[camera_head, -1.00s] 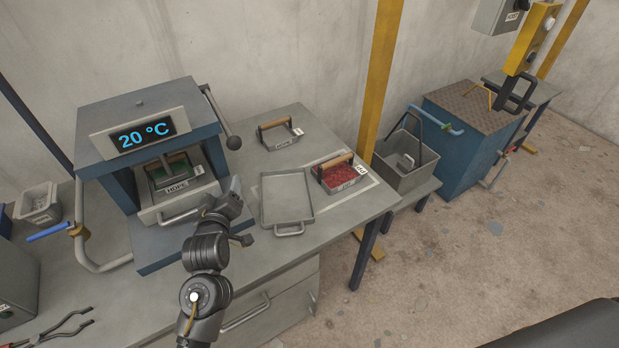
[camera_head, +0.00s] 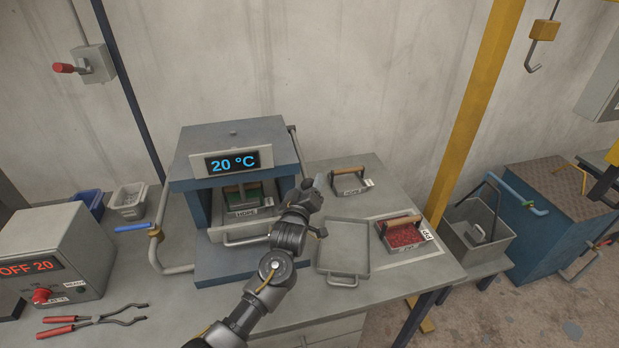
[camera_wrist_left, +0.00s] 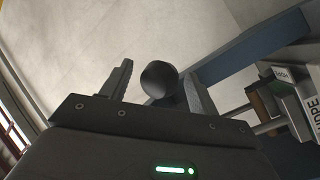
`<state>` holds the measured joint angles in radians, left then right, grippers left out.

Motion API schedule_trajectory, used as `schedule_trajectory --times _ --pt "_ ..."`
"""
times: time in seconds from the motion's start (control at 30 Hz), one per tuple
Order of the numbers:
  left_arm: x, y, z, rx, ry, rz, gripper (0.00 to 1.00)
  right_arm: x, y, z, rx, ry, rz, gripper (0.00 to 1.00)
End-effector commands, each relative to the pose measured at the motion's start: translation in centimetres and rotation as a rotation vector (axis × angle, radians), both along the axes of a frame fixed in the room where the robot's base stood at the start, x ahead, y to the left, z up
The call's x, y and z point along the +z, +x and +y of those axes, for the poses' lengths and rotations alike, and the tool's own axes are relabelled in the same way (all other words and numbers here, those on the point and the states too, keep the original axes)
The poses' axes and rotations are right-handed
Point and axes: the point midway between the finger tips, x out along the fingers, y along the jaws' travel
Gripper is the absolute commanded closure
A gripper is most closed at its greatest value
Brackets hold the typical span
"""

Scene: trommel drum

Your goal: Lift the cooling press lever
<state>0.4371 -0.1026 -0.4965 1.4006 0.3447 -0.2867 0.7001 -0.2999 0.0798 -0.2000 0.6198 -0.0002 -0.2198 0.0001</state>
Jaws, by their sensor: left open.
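The cooling press (camera_head: 233,137) is a blue-grey machine showing "20 °C". Its lever (camera_head: 297,148) is a dark bar slanting down along the press's right side. In the head view my left gripper (camera_head: 314,186) is at the lever's lower end and hides the knob. In the left wrist view the round dark knob (camera_wrist_left: 159,79) shows between the two spread fingers of my left gripper (camera_wrist_left: 157,88). The gripper is open; I cannot tell whether a finger touches the knob. My right gripper is not in view.
An HDPE mould (camera_head: 241,200) sits in the press. An empty tray (camera_head: 343,247), another HDPE mould (camera_head: 351,182) and a mould of red pellets (camera_head: 402,236) lie to the right. A control box (camera_head: 52,257) and tongs (camera_head: 93,320) are left.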

Motion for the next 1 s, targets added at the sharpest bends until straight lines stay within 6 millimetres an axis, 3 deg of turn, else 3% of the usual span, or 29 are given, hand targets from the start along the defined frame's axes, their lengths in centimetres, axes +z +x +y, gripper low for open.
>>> schedule_trajectory --times 0.2,0.6,1.0 --pt "0.0 2.2 -0.4 0.000 0.001 0.001 0.39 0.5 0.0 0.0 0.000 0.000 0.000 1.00" --pt "0.0 2.7 -0.5 0.000 0.000 0.000 0.39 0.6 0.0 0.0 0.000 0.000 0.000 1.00" --pt "0.0 2.7 -0.4 0.000 0.000 0.000 0.91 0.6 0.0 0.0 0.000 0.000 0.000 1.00"
